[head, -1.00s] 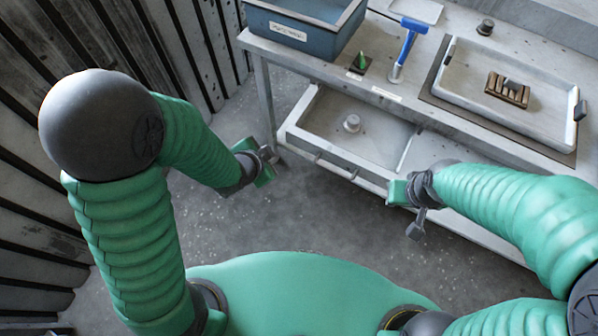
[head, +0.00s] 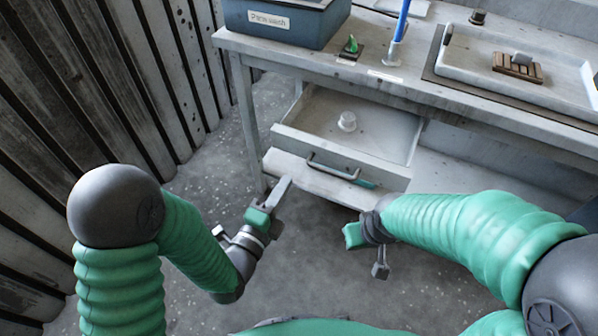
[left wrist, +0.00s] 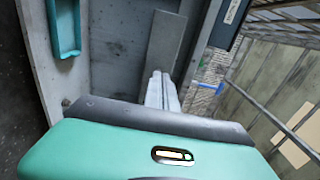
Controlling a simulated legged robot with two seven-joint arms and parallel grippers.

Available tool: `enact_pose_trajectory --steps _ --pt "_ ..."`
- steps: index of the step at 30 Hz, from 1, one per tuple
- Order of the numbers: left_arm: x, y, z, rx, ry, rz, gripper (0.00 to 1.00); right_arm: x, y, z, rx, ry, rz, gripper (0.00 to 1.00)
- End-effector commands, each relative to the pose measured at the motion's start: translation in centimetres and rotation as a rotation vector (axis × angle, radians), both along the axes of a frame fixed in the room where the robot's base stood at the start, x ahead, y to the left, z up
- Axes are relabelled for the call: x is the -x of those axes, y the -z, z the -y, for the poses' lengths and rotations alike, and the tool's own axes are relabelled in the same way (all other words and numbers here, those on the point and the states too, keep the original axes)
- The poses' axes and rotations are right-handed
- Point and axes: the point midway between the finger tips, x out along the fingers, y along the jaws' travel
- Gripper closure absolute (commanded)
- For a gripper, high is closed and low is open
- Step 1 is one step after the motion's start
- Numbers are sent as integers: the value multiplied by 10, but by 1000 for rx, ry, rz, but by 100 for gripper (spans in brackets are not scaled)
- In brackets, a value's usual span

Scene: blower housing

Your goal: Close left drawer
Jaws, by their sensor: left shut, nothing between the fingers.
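The left drawer (head: 345,157) stands open under the workbench, its inside showing from above. In the left wrist view the pale fingers (left wrist: 161,88) are together in front of grey panels. My right gripper (head: 366,250) is below and to the right of the drawer; its finger opening is unclear.
The workbench top (head: 330,66) holds a blue bin (head: 290,20), a small green item (head: 351,45), a blue-handled tool (head: 403,20) and a pale tray (head: 470,60). A slatted wall (head: 120,90) stands at the left. Speckled floor (head: 310,260) shows between my arms.

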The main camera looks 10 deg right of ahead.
Motion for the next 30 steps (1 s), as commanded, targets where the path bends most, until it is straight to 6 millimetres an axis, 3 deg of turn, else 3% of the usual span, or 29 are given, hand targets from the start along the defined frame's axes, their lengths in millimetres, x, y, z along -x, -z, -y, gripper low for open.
enact_pose_trajectory --steps 1,4,13,30 --pt "-6 4 4 3 1 6 100 0 14 0 0 0 -1 80" --pt "-25 0 17 3 0 2 100 0 8 0 0 0 1 80" --pt "-69 1 46 1 -1 0 100 0 19 0 0 0 0 80" --pt "-78 0 53 0 0 -1 100 0 21 0 0 0 0 80"
